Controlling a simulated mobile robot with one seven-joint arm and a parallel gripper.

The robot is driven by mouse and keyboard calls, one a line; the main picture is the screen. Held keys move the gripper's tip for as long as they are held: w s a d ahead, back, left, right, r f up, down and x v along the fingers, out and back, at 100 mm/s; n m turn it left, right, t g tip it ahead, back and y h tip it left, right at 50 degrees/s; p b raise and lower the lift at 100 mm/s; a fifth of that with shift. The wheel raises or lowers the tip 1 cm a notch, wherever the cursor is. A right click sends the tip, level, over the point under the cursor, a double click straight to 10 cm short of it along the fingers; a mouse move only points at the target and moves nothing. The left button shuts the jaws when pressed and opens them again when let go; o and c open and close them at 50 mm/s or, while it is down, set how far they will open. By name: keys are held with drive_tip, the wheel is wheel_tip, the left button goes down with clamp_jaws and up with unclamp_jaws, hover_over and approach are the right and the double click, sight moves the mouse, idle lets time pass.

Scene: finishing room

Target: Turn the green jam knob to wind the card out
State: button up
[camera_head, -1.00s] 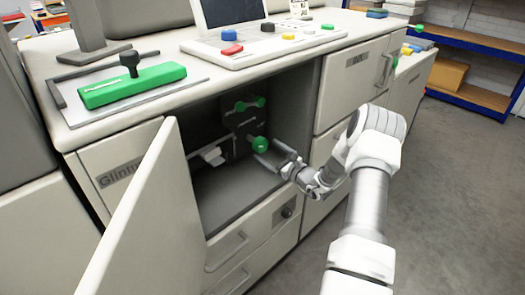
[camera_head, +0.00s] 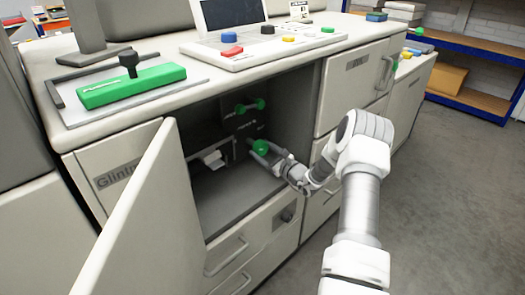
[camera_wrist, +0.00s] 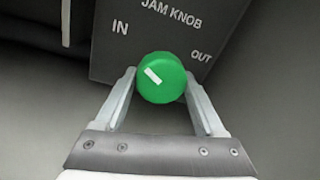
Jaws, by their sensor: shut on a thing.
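The green jam knob (camera_head: 260,147) sits on a dark panel inside the open cabinet. In the wrist view the knob (camera_wrist: 165,90) is round, with a white mark slanting toward the upper left, on the side of the printed IN. OUT is printed at its upper right. My gripper (camera_wrist: 160,74) is shut on the knob, one finger on each side. In the head view my gripper (camera_head: 267,153) reaches in from the right. A white card (camera_head: 213,159) shows to the left of the knob, at the dark mechanism; part of it is hidden.
A green double-ended handle (camera_head: 250,106) is above the knob. The open cabinet door (camera_head: 140,220) stands at the left. The compartment floor (camera_head: 235,192) is clear. A control panel (camera_head: 265,42) with colored buttons lies on the counter above. Drawers are below.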

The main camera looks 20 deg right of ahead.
drive_tip(key=shift+c, duration=1.1)
drive_tip(key=shift+m, duration=0.3)
drive_tip(key=m+p, duration=0.3)
drive_tip(key=m, duration=0.1)
drive_tip(key=shift+r+p, duration=0.15)
drive_tip(key=shift+p, duration=0.15)
drive_tip(key=m+g+p, duration=0.1)
drive_tip(key=m+p, duration=0.2)
drive_tip(key=m, duration=0.3)
drive_tip(key=shift+m, duration=0.3)
drive_tip(key=m+p, duration=0.2)
drive_tip(key=m, duration=0.3)
drive_tip(key=shift+s+a+m+y, duration=0.1)
drive_tip(key=shift+m+y, duration=0.3)
drive_tip(key=m, duration=0.5)
drive_tip(key=shift+m+y+p, duration=0.3)
drive_tip(key=shift+m, duration=0.1)
drive_tip(key=o, duration=1.3)
drive_tip(key=shift+r, duration=0.1)
